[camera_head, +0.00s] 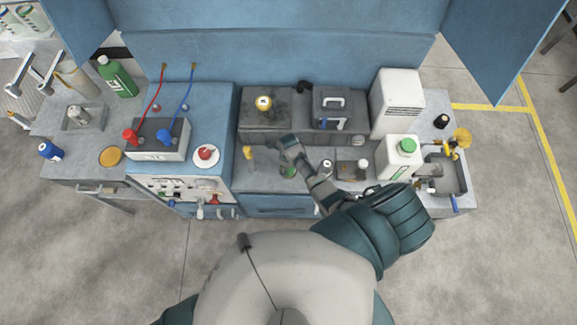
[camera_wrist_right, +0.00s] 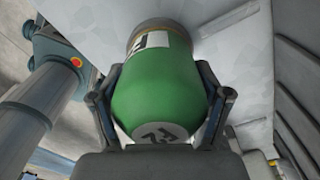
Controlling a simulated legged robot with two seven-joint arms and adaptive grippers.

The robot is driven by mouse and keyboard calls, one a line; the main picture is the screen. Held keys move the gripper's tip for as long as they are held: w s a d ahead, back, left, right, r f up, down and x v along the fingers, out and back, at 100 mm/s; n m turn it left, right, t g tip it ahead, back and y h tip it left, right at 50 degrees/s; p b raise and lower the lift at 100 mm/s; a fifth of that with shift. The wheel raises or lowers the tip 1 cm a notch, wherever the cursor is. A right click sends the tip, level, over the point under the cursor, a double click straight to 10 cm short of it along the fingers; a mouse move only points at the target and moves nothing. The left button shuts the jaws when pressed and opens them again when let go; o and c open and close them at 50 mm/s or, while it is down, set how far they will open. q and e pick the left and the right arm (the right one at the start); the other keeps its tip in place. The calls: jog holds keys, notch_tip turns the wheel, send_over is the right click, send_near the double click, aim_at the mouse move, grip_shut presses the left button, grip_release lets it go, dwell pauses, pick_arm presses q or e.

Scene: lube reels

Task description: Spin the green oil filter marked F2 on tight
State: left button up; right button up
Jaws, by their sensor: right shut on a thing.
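The green oil filter (camera_wrist_right: 158,92) fills the middle of the right wrist view. Its white end patch, marked F2, faces the camera, and the marking appears upside down. A tan and metal section (camera_wrist_right: 160,27) is at its far end, close to a pale grey surface; I cannot tell whether threads there are engaged. My right gripper (camera_wrist_right: 163,85) is shut on the filter, one finger on each side. My left gripper is not in view.
A battery unit (camera_head: 158,140) with red and blue leads stands left of the work area. A green bottle (camera_head: 117,78) and a blue can (camera_head: 50,151) stand at far left.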

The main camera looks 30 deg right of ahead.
jog(key=m, duration=0.5)
jog(key=shift+s+a+f, duration=0.15)
jog(key=shift+s+a, duration=0.05)
jog(key=o, duration=1.4)
jog(key=shift+c, duration=0.2)
jog(key=shift+o, duration=0.3)
jog(key=shift+w, duration=0.1)
jog(key=shift+d, duration=0.1)
